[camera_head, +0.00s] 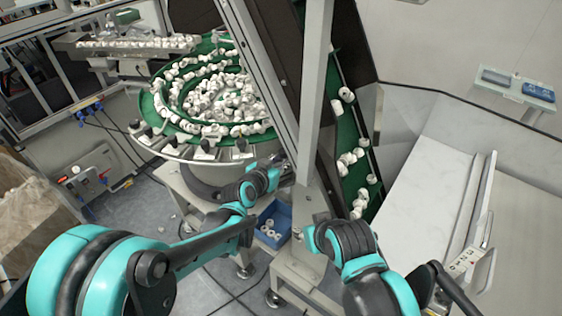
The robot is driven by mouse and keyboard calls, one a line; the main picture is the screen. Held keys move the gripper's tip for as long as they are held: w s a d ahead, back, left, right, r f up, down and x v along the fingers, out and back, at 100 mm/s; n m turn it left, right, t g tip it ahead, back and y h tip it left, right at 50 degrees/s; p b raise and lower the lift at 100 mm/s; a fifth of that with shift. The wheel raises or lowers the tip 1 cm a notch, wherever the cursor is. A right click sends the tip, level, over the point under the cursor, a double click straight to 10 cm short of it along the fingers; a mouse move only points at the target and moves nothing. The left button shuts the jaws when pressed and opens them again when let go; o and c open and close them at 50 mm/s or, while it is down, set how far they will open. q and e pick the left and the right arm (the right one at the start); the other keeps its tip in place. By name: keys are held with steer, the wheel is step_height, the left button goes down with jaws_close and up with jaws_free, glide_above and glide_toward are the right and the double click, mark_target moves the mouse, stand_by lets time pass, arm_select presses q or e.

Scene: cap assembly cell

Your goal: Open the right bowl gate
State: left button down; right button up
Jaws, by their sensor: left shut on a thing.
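The round green bowl (160,105) at the upper middle holds many white caps. My left gripper (283,168) is at the bowl's near right side, beside the upright grey post. It is shut on a small part there, which I take for the bowl gate; its fingers and the part hide most of the gate, so I cannot tell how far it is open. My right arm comes in from the lower right and bends up near the foot of the post; I cannot make out its gripper.
The grey post (313,110) and a slanted green conveyor (345,128) with caps stand right of the bowl. A blue bin (283,214) with caps sits below. A pale worktop (425,215) is at right. A control box (90,172) stands left.

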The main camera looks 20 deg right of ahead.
arm_select(q)
step_height(320, 180, up, 5)
steer(key=p, duration=0.3)
steer(key=shift+w+f, duration=0.15)
steer(key=c, duration=1.4)
jaws_free()
steer(key=shift+o, duration=0.2)
steer(key=shift+a, duration=0.1)
